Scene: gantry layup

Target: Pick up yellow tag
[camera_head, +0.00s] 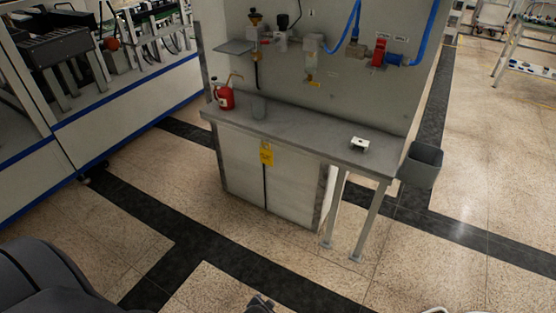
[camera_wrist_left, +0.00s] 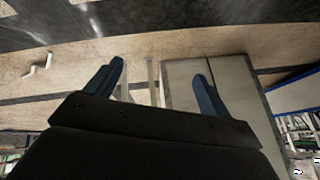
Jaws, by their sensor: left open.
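The yellow tag (camera_head: 266,153) hangs at the top of the seam between the doors of the grey cabinet (camera_head: 240,172), just under the worktop edge. My left gripper (camera_wrist_left: 160,76) is open in the left wrist view, with two blue fingers wide apart and nothing between them. The cabinet doors (camera_wrist_left: 212,72) show beyond its fingers, upside down, and I cannot make out the tag there. A small dark part at the bottom edge of the head view may be this gripper's tip, apart from and nearer than the cabinet. My right gripper is not in view.

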